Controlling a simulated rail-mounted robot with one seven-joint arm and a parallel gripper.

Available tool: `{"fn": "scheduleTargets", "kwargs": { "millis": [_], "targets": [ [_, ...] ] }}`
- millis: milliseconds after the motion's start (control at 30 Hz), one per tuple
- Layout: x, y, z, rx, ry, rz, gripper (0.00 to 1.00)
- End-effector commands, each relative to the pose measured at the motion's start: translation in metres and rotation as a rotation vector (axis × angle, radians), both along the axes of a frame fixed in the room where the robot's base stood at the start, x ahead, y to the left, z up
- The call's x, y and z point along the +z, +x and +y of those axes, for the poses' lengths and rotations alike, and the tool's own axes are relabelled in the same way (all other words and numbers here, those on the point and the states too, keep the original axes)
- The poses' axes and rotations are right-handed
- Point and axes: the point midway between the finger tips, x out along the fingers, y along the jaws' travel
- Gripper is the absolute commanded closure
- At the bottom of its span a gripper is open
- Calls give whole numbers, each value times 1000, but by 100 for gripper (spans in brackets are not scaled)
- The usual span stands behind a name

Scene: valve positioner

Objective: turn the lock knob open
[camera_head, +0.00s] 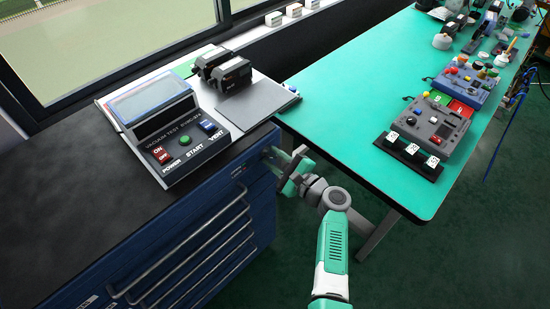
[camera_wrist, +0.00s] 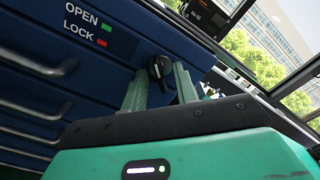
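The lock knob (camera_wrist: 160,68) is a black rotary knob on the blue cabinet face, seen in the wrist view. Beside it is a label (camera_wrist: 88,28) reading OPEN with a green square and LOCK with a red square. My gripper (camera_wrist: 162,76) is open, with one finger at each side of the knob. I cannot tell whether the fingers touch it. In the head view my gripper (camera_head: 272,158) is at the cabinet's upper right corner, and the knob is hidden there.
The blue cabinet (camera_head: 262,205) has several drawers with bar handles. A vacuum test unit (camera_head: 165,135) stands on its black top. A green table (camera_head: 345,100) on the right carries control boxes. Open floor (camera_head: 455,255) lies in front of the table.

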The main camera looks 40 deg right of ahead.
Motion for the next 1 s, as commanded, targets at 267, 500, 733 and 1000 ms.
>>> {"fn": "scheduleTargets", "kwargs": {
  "millis": [267,500,733,1000],
  "targets": [
    [2,-7,-1,-1,-1,0,71],
    [2,-55,-2,-1,-1,3,71],
    [1,-78,-3,-1,-1,-1,71],
    [0,-78,-3,-1,0,-1,71]
  ]
}}
